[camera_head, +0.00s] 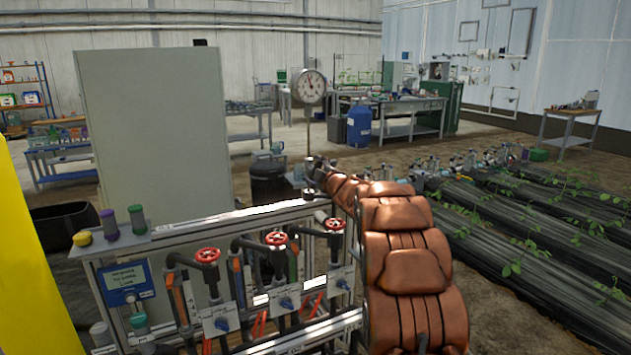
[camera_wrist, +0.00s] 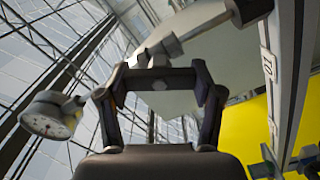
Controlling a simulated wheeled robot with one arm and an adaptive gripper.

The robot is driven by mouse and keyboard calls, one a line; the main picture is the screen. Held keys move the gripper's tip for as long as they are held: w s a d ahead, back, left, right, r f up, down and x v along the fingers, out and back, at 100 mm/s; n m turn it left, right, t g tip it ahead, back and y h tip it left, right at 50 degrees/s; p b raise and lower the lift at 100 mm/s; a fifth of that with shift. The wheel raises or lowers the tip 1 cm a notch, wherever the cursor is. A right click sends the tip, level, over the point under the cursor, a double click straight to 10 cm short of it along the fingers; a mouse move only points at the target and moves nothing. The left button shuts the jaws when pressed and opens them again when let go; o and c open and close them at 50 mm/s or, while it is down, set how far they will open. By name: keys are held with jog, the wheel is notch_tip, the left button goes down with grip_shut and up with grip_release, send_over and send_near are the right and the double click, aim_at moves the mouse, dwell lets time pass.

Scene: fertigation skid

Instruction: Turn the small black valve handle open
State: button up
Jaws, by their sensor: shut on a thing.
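My gripper (camera_wrist: 161,84) shows in the wrist view with its two dark fingers bent inward and shut on a small dark piece, which appears to be the small black valve handle (camera_wrist: 160,73). The handle sits just below a grey valve body and pipe (camera_wrist: 190,30). The fingers hide much of the handle, so its exact angle cannot be told. In the head view my arm reaches to the skid's top rail below the gauge post, and the small handle is hidden there.
A round pressure gauge (camera_head: 309,87) stands on a post beside my arm's end; it also shows in the wrist view (camera_wrist: 50,115). Red handwheels (camera_head: 208,255) and blue valve knobs (camera_head: 221,324) line the skid front. A grey cabinet panel (camera_head: 155,135) stands behind the skid.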

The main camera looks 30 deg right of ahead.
jog(key=n+b, duration=0.2)
jog(key=n, duration=0.1)
jog(key=n+b, duration=0.2)
jog(key=shift+f+n, duration=0.2)
jog(key=shift+n, duration=0.2)
jog(key=shift+a, duration=0.1)
dwell(0.3)
jog(key=o, duration=1.2)
jog(key=shift+r, duration=0.1)
jog(key=shift+c, duration=0.2)
jog(key=shift+s, duration=0.1)
jog(key=s+a, duration=0.1)
jog(key=s, duration=1)
jog(key=shift+s, duration=0.35)
